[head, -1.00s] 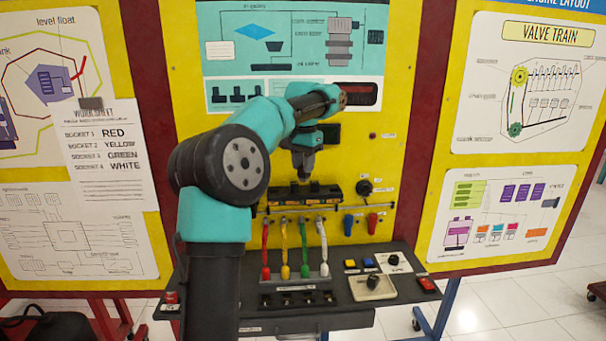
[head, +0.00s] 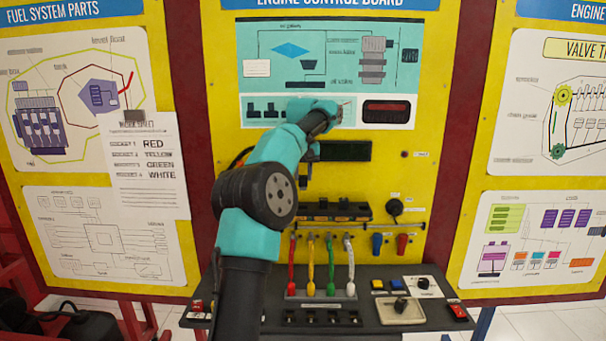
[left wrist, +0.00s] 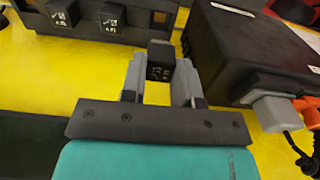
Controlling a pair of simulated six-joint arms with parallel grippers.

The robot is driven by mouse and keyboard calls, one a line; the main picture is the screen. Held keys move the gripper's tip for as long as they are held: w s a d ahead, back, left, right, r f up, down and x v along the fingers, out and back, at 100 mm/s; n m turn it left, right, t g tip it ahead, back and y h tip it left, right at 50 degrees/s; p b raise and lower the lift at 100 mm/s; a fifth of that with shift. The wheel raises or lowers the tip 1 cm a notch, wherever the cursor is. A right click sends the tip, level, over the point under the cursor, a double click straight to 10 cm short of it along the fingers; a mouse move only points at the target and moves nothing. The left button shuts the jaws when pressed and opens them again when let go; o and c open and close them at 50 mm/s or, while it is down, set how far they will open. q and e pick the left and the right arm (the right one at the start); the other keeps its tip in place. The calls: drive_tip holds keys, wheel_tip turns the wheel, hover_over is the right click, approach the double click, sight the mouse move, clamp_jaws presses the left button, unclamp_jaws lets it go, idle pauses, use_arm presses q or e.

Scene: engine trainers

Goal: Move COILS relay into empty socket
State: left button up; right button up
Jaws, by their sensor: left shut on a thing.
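My left gripper (left wrist: 160,78) is shut on a small black relay (left wrist: 160,58) with pale markings, held between its two grey fingers in the left wrist view. In the head view the left gripper (head: 307,168) is above the dark relay strip (head: 322,217) on the yellow board, partly hidden by my arm. In the left wrist view the strip (left wrist: 88,33) is at the top left. It holds relays (left wrist: 62,12) and (left wrist: 115,18), with an open-looking slot beside them. The held relay is apart from the strip. The labels are too small to read. My right gripper is not in view.
A black box (left wrist: 262,50) with a grey connector (left wrist: 274,112) is right of the gripper in the left wrist view. Below the strip are coloured cables (head: 311,265) and a shelf (head: 420,322) with switches. A dark display (head: 345,151) is close to the gripper.

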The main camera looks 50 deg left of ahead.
sight(303, 186)
use_arm(q)
drive_tip(key=shift+f, duration=0.1)
drive_tip(key=shift+f, duration=2.65)
drive_tip(key=shift+f, duration=0.85)
drive_tip(key=o, duration=0.7)
drive_tip(key=shift+c, duration=0.2)
drive_tip(key=shift+r, duration=2.75)
drive_tip(key=shift+r, duration=0.15)
drive_tip(key=shift+r, duration=0.2)
